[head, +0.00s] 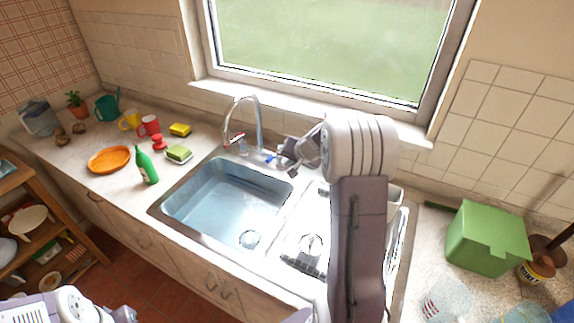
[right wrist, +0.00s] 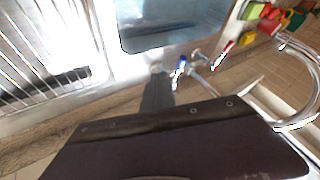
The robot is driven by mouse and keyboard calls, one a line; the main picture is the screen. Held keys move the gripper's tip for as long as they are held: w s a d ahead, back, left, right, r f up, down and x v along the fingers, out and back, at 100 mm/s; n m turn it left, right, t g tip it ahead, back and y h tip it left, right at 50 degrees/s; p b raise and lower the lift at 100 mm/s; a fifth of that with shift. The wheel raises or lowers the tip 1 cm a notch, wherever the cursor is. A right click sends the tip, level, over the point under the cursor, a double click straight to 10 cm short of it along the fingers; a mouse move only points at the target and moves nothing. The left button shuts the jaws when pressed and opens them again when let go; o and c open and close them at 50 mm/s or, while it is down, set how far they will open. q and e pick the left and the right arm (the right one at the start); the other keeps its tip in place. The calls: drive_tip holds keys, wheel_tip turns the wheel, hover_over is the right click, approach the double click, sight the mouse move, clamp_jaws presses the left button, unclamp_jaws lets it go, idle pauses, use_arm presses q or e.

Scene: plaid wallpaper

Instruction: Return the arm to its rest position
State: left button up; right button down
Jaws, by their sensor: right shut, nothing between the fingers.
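My right arm (head: 358,220) reaches up over the right part of the sink unit and bends left at the top. My right gripper (head: 288,153) is near the tap (head: 258,125), behind the sink basin (head: 225,200). It is shut and empty. In the right wrist view a dark panel of my own arm fills the lower part, and the tap (right wrist: 297,85) shows at the right. Part of my left arm (head: 75,302) shows at the bottom left edge; its gripper is out of view.
A green bottle (head: 147,168), an orange plate (head: 110,159), mugs and sponges stand on the counter left of the sink. A green box (head: 487,238) and clear containers stand at the right. The basin looks empty. A window (head: 335,45) is behind the sink.

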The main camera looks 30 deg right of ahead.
drive_tip(key=a+r+n+y, duration=0.1)
drive_tip(key=a+r+n, duration=0.15)
drive_tip(key=a, duration=0.55)
drive_tip(key=s+a+f+n+g+y, duration=0.25)
drive_tip(key=s+a+n, duration=0.25)
drive_tip(key=s+a, duration=0.55)
drive_tip(key=s+f+n+g+h, duration=0.1)
drive_tip(key=s+f+g, duration=0.1)
drive_tip(key=s, duration=0.5)
drive_tip(key=s+f+g+h, duration=0.1)
drive_tip(key=s+f+g, duration=0.1)
drive_tip(key=s+f, duration=0.3)
drive_tip(key=shift+s+a+f+n+h, duration=0.25)
drive_tip(key=shift+s+a+n+h, duration=0.1)
drive_tip(key=shift+s, duration=0.75)
